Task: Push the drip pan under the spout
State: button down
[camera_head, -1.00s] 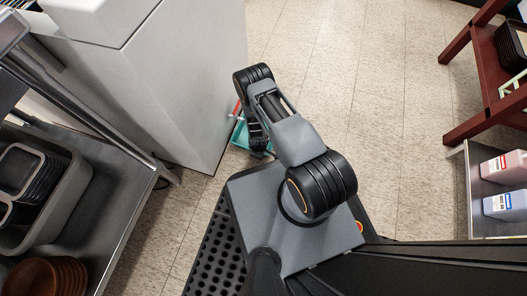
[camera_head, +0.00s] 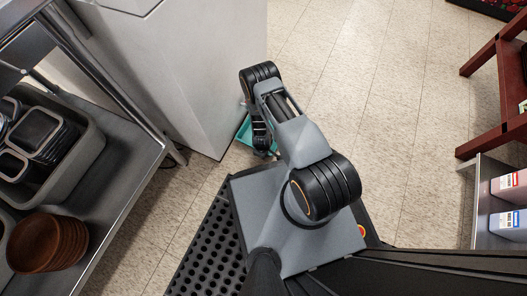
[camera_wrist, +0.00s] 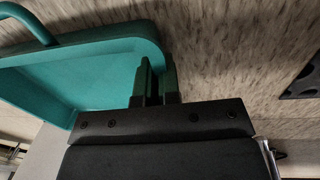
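The teal drip pan (camera_wrist: 75,75) fills the upper left of the wrist view, with its raised wall and a curved handle at the top left. In the head view, part of the pan (camera_head: 243,133) shows on the floor by the foot of the pale cabinet, mostly behind my arm. My gripper (camera_wrist: 157,75) has its two fingers close together at the pan's right end, overlapping its rounded corner in the picture. I cannot tell whether they touch it. In the head view my arm hides the fingertips. I see no spout in either view.
A pale cabinet (camera_head: 205,60) stands just left of the pan. A metal shelf (camera_head: 118,185) with grey tubs and brown bowls (camera_head: 48,243) is at the left. A dark red rack (camera_head: 490,100) and a shelf with bottles (camera_head: 508,222) are at the right. The floor (camera_head: 375,95) between is open.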

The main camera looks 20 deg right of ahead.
jog(key=c, duration=1.2)
grip_release()
jog(key=shift+c, duration=0.2)
notch_tip(320, 180, up, 14)
jog(key=s+a+p, duration=0.1)
jog(key=p, duration=0.5)
jog(key=shift+f+p, duration=0.15)
jog(key=shift+p, duration=0.25)
